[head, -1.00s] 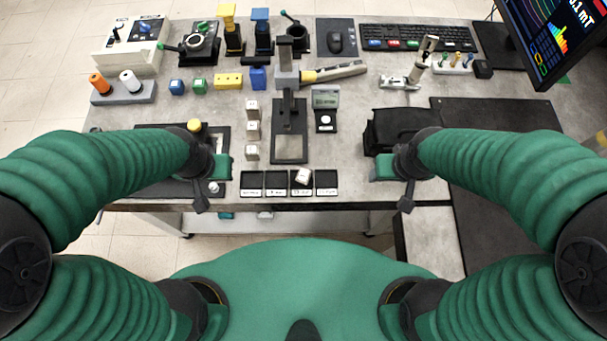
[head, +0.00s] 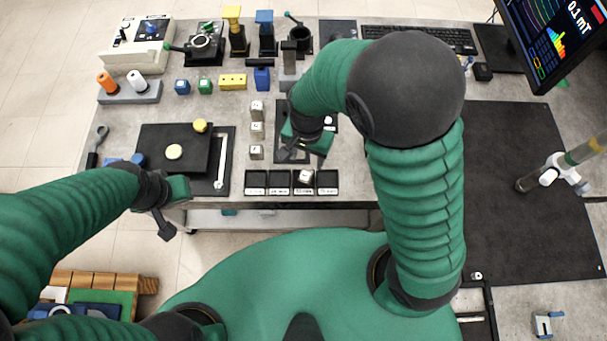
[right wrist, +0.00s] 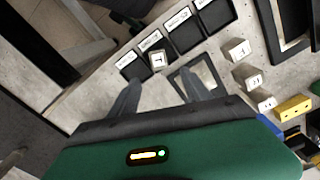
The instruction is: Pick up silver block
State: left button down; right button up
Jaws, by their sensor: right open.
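Three silver blocks stand in a column left of table centre: far (head: 257,109), middle (head: 257,130) and near (head: 256,152). Another silver block (head: 304,176) sits in the third black tray from the left. In the right wrist view, the column shows at right (right wrist: 252,79) and the tray block (right wrist: 157,59) lies just beyond and between my fingertips. My right gripper (right wrist: 160,78) is open and empty, above the table behind the trays, right of the column. My left gripper (head: 168,215) is at the table's front left edge; its finger gap is unclear.
Four small labelled trays (head: 255,190) line the front edge. A black plate with round knobs (head: 174,152) lies at left. Coloured blocks (head: 232,81) and fixtures stand behind. A monitor (head: 550,40) is at upper right. My right arm hides part of the table.

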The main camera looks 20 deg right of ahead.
aim_at(306, 172)
notch_tip(306, 172, down, 4)
jog(key=shift+w+d+r, duration=0.1)
jog(key=shift+r, duration=0.1)
jog(key=f, duration=0.4)
jog(key=shift+s+f, duration=0.2)
jog(key=shift+f, duration=0.15)
jog(key=shift+w+f, duration=0.15)
jog(key=shift+f, duration=0.25)
grip_shut()
